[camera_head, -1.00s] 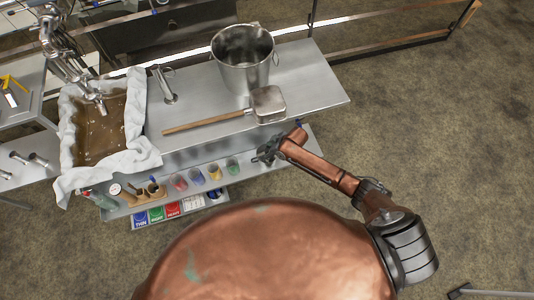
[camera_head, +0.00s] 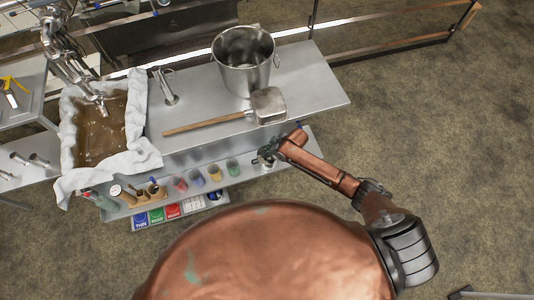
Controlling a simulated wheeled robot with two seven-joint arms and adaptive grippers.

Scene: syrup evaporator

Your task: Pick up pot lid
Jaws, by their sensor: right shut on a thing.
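My right gripper (camera_head: 266,158) is at the front edge of the metal bench, beside the lower shelf. It is shut on a small grey thing, mostly hidden by the fingers, that I cannot identify for sure. A metal pot (camera_head: 245,62) with side handles stands upright on the bench, open at the top with no lid on it. I cannot make out a pot lid clearly anywhere.
A square metal scoop with a wooden handle (camera_head: 205,123) lies on the bench (camera_head: 320,85) in front of the pot. A cloth-lined pan of brown liquid (camera_head: 108,125) is at left. Coloured cups (camera_head: 214,173) line the lower shelf. Floor at right (camera_head: 450,150) is clear.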

